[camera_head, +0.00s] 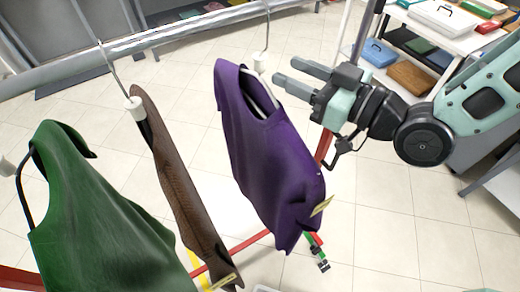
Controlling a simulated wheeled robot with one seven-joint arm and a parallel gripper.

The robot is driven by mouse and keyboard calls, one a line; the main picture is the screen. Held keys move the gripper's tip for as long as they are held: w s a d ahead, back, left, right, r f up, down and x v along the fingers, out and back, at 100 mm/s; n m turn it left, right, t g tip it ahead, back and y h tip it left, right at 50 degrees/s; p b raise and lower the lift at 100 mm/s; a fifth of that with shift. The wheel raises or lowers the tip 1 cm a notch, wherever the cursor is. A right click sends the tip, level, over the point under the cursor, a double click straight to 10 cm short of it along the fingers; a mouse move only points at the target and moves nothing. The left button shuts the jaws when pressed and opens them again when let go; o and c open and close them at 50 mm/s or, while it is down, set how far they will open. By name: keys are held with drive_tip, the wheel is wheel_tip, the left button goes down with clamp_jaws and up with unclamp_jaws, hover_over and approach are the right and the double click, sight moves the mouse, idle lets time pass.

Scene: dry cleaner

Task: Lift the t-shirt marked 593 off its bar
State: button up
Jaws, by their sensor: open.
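A purple t-shirt (270,155) hangs on a hanger from a metal bar (150,40) in the head view. A small pale tag (321,206) sits at its lower right edge; I cannot read its number. A brown garment (180,180), seen nearly edge-on, and a green t-shirt (95,225) hang to its left. The brown one has a tag (222,283), also unreadable. I cannot tell which shirt is 593. My gripper (287,73) is open and empty, its fingers pointing left beside the purple shirt's collar and hanger neck (260,62). Contact is unclear.
A white shelf unit (450,35) with cases and folded items stands at the upper right. Red rails (250,243) run low behind the garments. Dark shelving stands at the upper left. The tiled floor (390,230) at the lower right is mostly clear.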

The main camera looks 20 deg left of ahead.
sight(260, 53)
drive_tip(key=shift+p+x, duration=0.65)
drive_tip(key=shift+x, duration=3.25)
drive_tip(key=shift+w+f, duration=0.1)
drive_tip(key=shift+f, duration=0.05)
clamp_jaws()
